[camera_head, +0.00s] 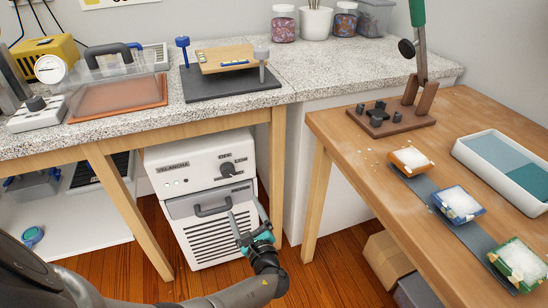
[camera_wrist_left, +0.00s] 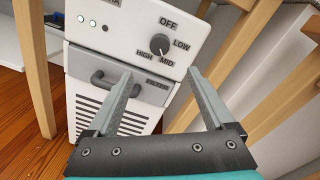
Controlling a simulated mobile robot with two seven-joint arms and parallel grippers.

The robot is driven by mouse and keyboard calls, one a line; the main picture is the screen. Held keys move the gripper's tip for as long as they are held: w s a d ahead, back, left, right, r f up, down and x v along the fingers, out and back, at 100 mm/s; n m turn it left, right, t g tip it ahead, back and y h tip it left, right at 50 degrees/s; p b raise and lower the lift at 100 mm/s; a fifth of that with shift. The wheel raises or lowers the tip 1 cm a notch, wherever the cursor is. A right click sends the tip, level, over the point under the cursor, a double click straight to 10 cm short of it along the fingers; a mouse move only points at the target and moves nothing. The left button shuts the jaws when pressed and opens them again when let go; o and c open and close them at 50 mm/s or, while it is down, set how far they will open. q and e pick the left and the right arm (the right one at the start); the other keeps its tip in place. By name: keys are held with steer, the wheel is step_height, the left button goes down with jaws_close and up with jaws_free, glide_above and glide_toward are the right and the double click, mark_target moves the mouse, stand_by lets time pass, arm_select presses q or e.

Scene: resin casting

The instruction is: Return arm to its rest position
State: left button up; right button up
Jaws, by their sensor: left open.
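My left gripper (camera_head: 248,221) comes in from the lower left of the head view, low in front of the white machine (camera_head: 187,164) under the counter. In the left wrist view the two fingers (camera_wrist_left: 167,88) stand wide apart with nothing between them. The machine's front, with its dial (camera_wrist_left: 159,44) and drawer handle (camera_wrist_left: 113,84), shows beyond the fingers. I cannot tell whether the fingers touch it. The dial's pointer is hard to read. My right gripper is in neither view.
A speckled counter (camera_head: 290,75) runs along the back, with its wooden legs beside the machine. A wooden table (camera_head: 385,205) stands at the right, holding a tray (camera_head: 463,150) and several small molds. Boxes (camera_head: 385,258) sit under it. The wooden floor (camera_head: 325,272) between is open.

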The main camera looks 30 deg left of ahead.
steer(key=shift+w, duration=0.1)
arm_select(q)
steer(key=s+d+f+n+g+h+p, duration=0.2)
steer(key=s+f+n+g+h+p, duration=0.35)
steer(key=s+f, duration=1.2)
steer(key=s+d+f+n+g+h+p, duration=0.1)
steer(key=s+d+f+n+h, duration=0.1)
steer(key=s+n, duration=0.4)
steer(key=s+d+f+n+g+h+p, duration=0.1)
steer(key=s+d+f+n+g+h, duration=0.1)
steer(key=s+d+n+h, duration=0.3)
steer(key=s+n, duration=0.1)
steer(key=s, duration=0.3)
steer(key=shift+s+d+h+p, duration=0.15)
steer(key=shift+s+h+p, duration=0.1)
steer(key=shift+h+p, duration=0.15)
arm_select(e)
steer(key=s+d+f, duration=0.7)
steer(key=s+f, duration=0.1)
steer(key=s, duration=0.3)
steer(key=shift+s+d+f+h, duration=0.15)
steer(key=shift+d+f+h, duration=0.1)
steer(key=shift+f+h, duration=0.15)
